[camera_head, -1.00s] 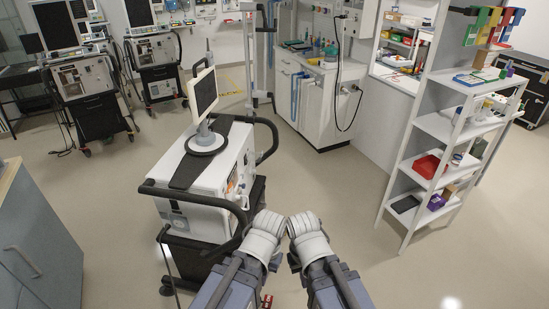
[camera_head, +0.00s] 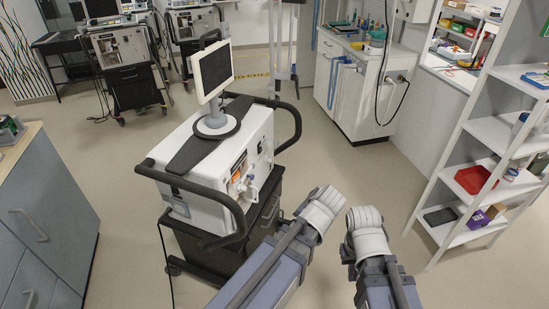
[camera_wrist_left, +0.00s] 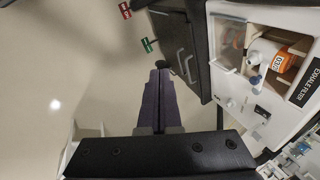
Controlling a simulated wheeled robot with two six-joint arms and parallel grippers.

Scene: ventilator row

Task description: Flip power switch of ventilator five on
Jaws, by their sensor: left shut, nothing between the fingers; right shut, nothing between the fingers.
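The nearest ventilator (camera_head: 205,160) is a white box with a screen on top and black handrails, on a dark cart. Which ventilator is number five cannot be told, and I cannot make out a power switch. My left gripper (camera_head: 328,195) is to the right of this ventilator, apart from it. In the left wrist view its dark fingers (camera_wrist_left: 159,75) are shut and empty, pointing at the floor left of a white ventilator side (camera_wrist_left: 245,95) with an orange-labelled part. My right gripper (camera_head: 365,215) is shut and empty, farther right over the floor.
Other ventilators (camera_head: 122,60) stand at the back left. A grey cabinet (camera_head: 45,215) is at the left and white shelves (camera_head: 490,130) at the right. A white counter (camera_head: 355,95) stands behind. Small red (camera_wrist_left: 125,10) and green (camera_wrist_left: 146,45) items show near the floor.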

